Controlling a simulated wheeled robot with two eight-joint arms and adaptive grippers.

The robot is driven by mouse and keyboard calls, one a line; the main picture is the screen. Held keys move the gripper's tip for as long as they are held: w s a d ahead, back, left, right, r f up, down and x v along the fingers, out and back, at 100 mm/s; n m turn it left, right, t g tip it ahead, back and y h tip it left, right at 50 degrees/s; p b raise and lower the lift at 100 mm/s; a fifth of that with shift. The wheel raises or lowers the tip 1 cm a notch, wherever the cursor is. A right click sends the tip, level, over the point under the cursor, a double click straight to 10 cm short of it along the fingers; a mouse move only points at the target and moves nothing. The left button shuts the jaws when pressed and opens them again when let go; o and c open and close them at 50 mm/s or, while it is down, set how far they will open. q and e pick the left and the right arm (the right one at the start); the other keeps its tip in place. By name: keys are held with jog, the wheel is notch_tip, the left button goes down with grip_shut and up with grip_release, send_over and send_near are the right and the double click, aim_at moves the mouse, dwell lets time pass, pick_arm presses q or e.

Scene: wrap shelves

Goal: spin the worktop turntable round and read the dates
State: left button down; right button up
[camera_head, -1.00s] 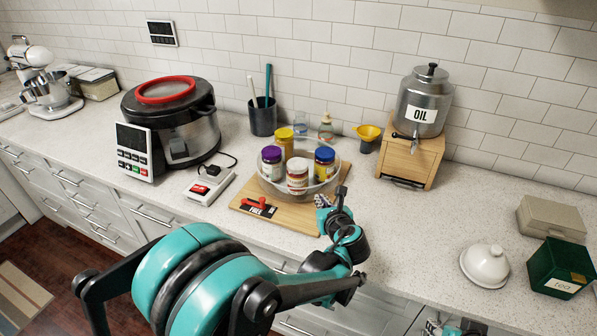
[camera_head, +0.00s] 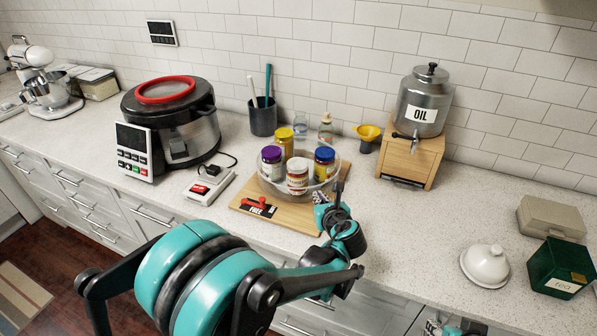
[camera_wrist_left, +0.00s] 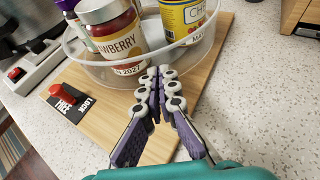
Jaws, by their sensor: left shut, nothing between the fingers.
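The turntable is a clear round tray (camera_head: 268,189) on a wooden board (camera_head: 290,217). It holds a purple-lidded jar (camera_head: 272,161), a yellow-lidded jar (camera_head: 285,143), a white-lidded strawberry jar (camera_head: 297,177) and a blue-lidded jar (camera_head: 324,164). In the left wrist view, the strawberry jar (camera_wrist_left: 110,30) has a label ending "2027", partly cut off; another label begins "MA". A red lever (camera_head: 260,205) sits by a FREE/LOCK plate at the board's front left. My left gripper (camera_wrist_left: 160,73) is shut and empty at the tray's front right wall; contact is unclear. A bit of my right arm shows at the bottom edge.
A large cooker (camera_head: 180,120) and a white switch box (camera_head: 209,187) stand to the left. An oil dispenser (camera_head: 424,100) on a wooden stand (camera_head: 410,160) is behind right. A white domed dish (camera_head: 486,265) and green tea box (camera_head: 560,268) are far right. Counter between is clear.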

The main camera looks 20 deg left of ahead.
aim_at(299, 194)
pick_arm(q)
jog(key=shift+w+a, duration=0.25)
jog(key=shift+s+a, duration=0.1)
jog(key=shift+s+a, duration=0.8)
jog(key=shift+a, duration=0.05)
jog(key=shift+s+a, duration=0.25)
jog(key=shift+a, duration=0.35)
jog(key=shift+s+a, duration=0.2)
jog(key=shift+a, duration=0.4)
jog(key=shift+s+d, duration=0.35)
jog(key=shift+s, duration=0.45)
jog(key=shift+s+d, duration=0.35)
jog(key=shift+s, duration=0.45)
